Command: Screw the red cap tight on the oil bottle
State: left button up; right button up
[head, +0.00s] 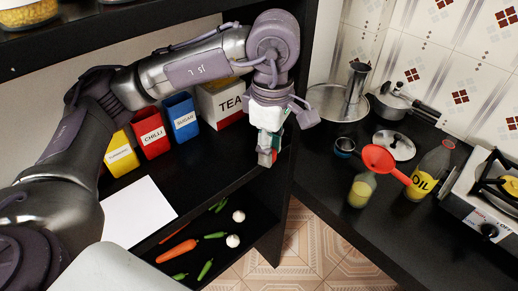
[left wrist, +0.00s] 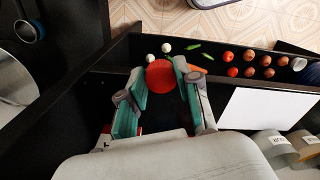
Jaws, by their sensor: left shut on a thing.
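My left gripper (head: 267,155) is shut on the red cap (left wrist: 171,84), which shows as a round red disc between the fingertips in the left wrist view. In the head view only a small red bit of it shows at the fingers. The gripper is raised in front of the dark shelf, left of the counter and well apart from the oil bottle. The oil bottle (head: 416,183) stands upright on the counter at the right, with a yellow OIL label. A little red shows at its mouth; what it is I cannot tell. My right gripper is not in view.
The stove (head: 488,200) is at the right, with a pan (head: 392,102) and a lid (head: 395,145) behind. A tea box (head: 222,102) and spice boxes line the shelf.

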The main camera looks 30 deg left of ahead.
aim_at(434, 164)
jog(key=k+l+u, duration=0.2)
jog(key=u, duration=0.25)
jog(key=k+l+u, duration=0.25)
jog(key=u, duration=0.2)
jog(key=l, duration=0.1)
